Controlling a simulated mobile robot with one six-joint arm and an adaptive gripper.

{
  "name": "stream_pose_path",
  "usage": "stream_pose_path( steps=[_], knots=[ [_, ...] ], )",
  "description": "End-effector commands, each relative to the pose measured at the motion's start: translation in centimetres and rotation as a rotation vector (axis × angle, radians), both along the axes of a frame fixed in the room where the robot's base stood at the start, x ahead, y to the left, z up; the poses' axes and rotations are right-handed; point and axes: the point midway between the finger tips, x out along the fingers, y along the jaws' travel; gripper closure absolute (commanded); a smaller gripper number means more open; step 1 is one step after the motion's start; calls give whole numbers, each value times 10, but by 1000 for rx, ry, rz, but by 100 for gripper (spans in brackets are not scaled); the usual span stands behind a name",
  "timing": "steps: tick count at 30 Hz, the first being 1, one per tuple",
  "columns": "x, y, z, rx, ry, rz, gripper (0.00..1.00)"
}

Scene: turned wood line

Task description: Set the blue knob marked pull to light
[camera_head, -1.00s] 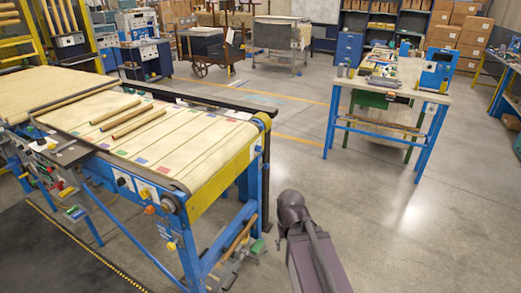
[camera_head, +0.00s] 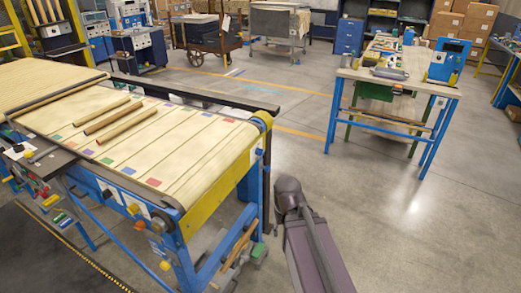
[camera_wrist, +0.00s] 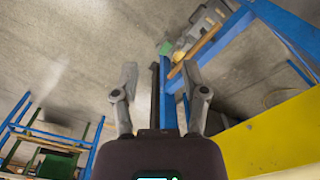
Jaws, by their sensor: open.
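The conveyor's near side panel carries several small knobs, including a dark one (camera_head: 107,194) beside a white label and another dark knob (camera_head: 159,221) nearer the corner. The lettering is too small to read, so I cannot tell which is the blue knob marked pull, nor its setting. My gripper (camera_wrist: 160,88) is open and empty, its two fingers apart over the floor, with the conveyor's blue leg and yellow end plate to the right. In the head view my arm stands right of the conveyor's end, away from the knobs.
The conveyor (camera_head: 205,150) bears several wooden rods on its pale belt. An orange knob (camera_head: 133,209) and a yellow one (camera_head: 165,265) sit near the dark knobs. A blue-legged workbench (camera_head: 352,74) stands at the right. The floor between bench and conveyor is clear.

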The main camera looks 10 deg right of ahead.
Motion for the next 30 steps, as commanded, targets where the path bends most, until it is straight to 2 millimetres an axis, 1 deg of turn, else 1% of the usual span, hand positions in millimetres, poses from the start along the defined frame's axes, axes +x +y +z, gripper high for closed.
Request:
stream_pose_path(
  steps=[10, 11, 12, 13, 14, 17, 20, 23, 26, 29, 30],
  knots=[
    [0, 0, 0, 0, 0, 0, 43],
    [0, 0, 0, 0, 0, 0, 40],
    [0, 0, 0, 0, 0, 0, 28],
    [0, 0, 0, 1, 0, 1, 19],
    [1, 0, -1, 3, -1, 2, 16],
    [6, 1, -4, 22, -4, 14, 16],
    [17, 5, -11, 62, -14, 41, 16],
    [36, 11, -21, 129, -34, 87, 16],
    [61, 16, -33, 222, -72, 151, 16],
    [92, 20, -44, 332, -133, 228, 16],
    [106, 21, -48, 377, -165, 261, 16]
  ],
)
